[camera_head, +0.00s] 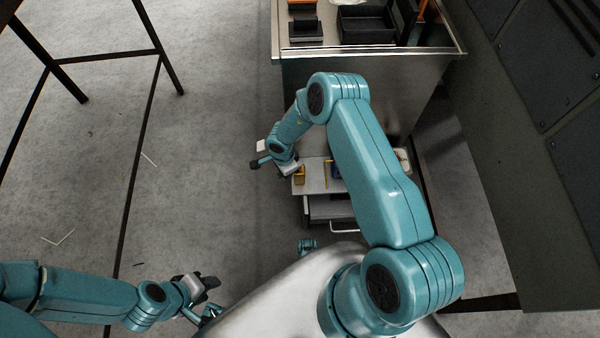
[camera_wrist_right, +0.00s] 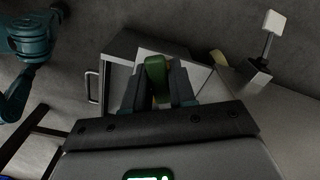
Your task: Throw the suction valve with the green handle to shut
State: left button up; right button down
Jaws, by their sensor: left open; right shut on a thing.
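The green handle (camera_wrist_right: 157,78) of the suction valve stands between the two dark fingers of my right gripper (camera_wrist_right: 158,88) in the right wrist view. The right gripper is shut on it. In the head view the right gripper (camera_head: 263,162) is small, at the left edge of a low grey cabinet, and the green handle cannot be made out there. The valve body is hidden behind the fingers and palm. My left gripper (camera_head: 208,283) is open and empty at the lower left of the head view, well away from the valve.
The low cabinet (camera_head: 318,185) has a drawer with a handle and a small yellow item (camera_head: 299,176) on top. A white square plate on a rod (camera_wrist_right: 273,22) stands right of the green handle. A metal bench (camera_head: 370,52) holds dark trays behind. The floor at left is mostly clear.

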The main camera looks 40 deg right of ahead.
jog(key=shift+w+d+m, duration=0.1)
jog(key=shift+w+m, duration=0.35)
jog(key=shift+m, duration=0.45)
jog(key=shift+w+d+m+b, duration=0.15)
jog(key=shift+w+m+b, duration=0.35)
jog(key=shift+m, duration=0.5)
jog(key=shift+w+d+f+m+b, duration=0.1)
jog(key=shift+w+m+b, duration=0.05)
jog(key=shift+m+b, duration=0.2)
jog(key=c, duration=1.3)
grip_release()
jog(key=shift+w+m, duration=0.1)
jog(key=shift+m, duration=0.25)
jog(key=o, duration=0.5)
jog(key=shift+c, duration=0.2)
